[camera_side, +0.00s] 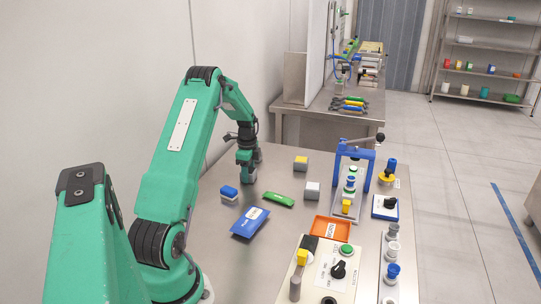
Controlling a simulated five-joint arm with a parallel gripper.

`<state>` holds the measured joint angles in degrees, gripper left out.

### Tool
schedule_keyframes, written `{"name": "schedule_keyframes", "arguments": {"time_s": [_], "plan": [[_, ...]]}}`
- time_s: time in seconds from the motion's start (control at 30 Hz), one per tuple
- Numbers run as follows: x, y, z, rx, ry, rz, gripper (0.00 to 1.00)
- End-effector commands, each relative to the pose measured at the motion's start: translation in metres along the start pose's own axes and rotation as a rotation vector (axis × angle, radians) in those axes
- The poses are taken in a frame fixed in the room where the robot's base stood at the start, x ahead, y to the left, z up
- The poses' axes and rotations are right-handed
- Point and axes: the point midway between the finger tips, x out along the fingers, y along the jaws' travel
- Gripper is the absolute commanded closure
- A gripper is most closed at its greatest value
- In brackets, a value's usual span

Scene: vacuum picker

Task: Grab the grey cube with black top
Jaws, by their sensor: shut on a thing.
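My gripper (248,170) is at the end of my green arm, low over the far left part of the steel table. It is shut on a small grey cube (249,179), whose lower part shows beneath the jaws. The top of this cube is hidden by my gripper, so I cannot see its colour. I cannot tell whether the cube touches the table or is just above it.
A blue-topped cube (229,193), a yellow-topped cube (301,163) and a white-topped cube (312,190) stand nearby. A green block (279,200) and a blue card (250,222) lie in front. A blue press frame (369,170) stands right.

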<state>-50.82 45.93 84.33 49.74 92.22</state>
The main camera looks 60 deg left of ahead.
Motion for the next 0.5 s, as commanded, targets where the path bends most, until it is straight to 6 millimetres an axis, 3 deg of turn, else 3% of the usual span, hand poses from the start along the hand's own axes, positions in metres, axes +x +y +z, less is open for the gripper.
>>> {"name": "schedule_keyframes", "arguments": {"time_s": [0.17,0.4,0.5], "plan": [[-0.009,-0.001,0.000,0.000,0.000,-0.002,0.77],[-0.040,-0.001,0.000,0.000,0.000,-0.005,0.77],[-0.050,0.006,-0.014,0.004,0.000,-0.002,0.77]]}}
